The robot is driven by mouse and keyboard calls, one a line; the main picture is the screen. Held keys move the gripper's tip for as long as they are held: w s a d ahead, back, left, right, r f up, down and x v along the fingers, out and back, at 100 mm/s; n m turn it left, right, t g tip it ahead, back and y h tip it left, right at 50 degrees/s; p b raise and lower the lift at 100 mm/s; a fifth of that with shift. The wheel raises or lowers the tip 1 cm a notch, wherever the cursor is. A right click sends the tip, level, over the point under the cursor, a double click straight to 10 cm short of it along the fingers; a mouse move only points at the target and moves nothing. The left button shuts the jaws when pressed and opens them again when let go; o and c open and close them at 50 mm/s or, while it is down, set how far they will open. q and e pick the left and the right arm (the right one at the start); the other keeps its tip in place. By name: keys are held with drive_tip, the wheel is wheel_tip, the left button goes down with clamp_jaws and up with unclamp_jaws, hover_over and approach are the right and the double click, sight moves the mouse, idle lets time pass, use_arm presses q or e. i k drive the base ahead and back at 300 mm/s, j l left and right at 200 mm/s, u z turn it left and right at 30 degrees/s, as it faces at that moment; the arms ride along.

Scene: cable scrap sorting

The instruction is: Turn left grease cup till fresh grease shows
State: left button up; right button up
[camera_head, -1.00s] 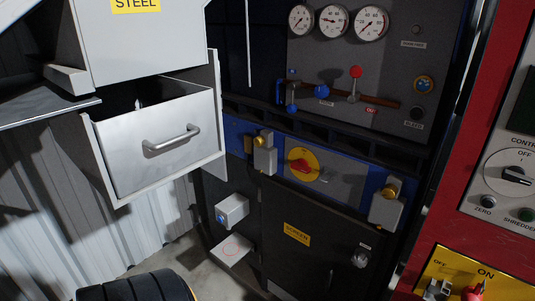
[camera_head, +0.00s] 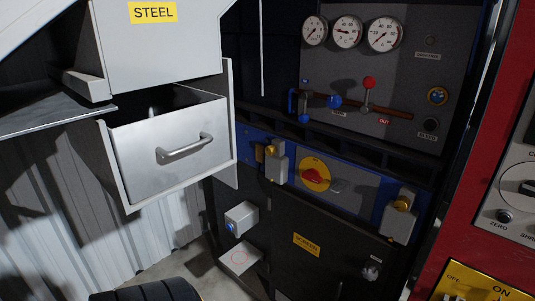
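The left grease cup (camera_head: 271,150) is a small brass-yellow cap on a grey block (camera_head: 277,168), at the left end of the blue strip on the dark machine. A similar right grease cup (camera_head: 402,204) sits on another grey block at the right end of the strip. I cannot make out any grease at either cup. Neither of my grippers is in view, and nothing touches the left cup.
A red-and-yellow rotary switch (camera_head: 315,174) sits between the cups. Left of them, an open steel drawer (camera_head: 170,158) juts out. Gauges (camera_head: 347,32) and a red-knobbed lever (camera_head: 369,84) are above. A red cabinet (camera_head: 460,190) stands at right.

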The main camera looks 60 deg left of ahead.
sight(271, 149)
drive_tip(key=u, duration=1.2)
drive_tip(key=z, duration=0.45)
drive_tip(key=j+z, duration=0.1)
drive_tip(key=z, duration=0.35)
drive_tip(key=j+z, duration=0.1)
drive_tip(key=z, duration=0.35)
drive_tip(key=j+z, duration=0.1)
drive_tip(key=z, duration=0.35)
drive_tip(key=j+z, duration=0.1)
drive_tip(key=z, duration=0.8)
drive_tip(key=j+z, duration=0.15)
drive_tip(key=z, duration=0.35)
drive_tip(key=j+z, duration=0.3)
drive_tip(key=k+u, duration=0.15)
drive_tip(key=u, duration=0.7)
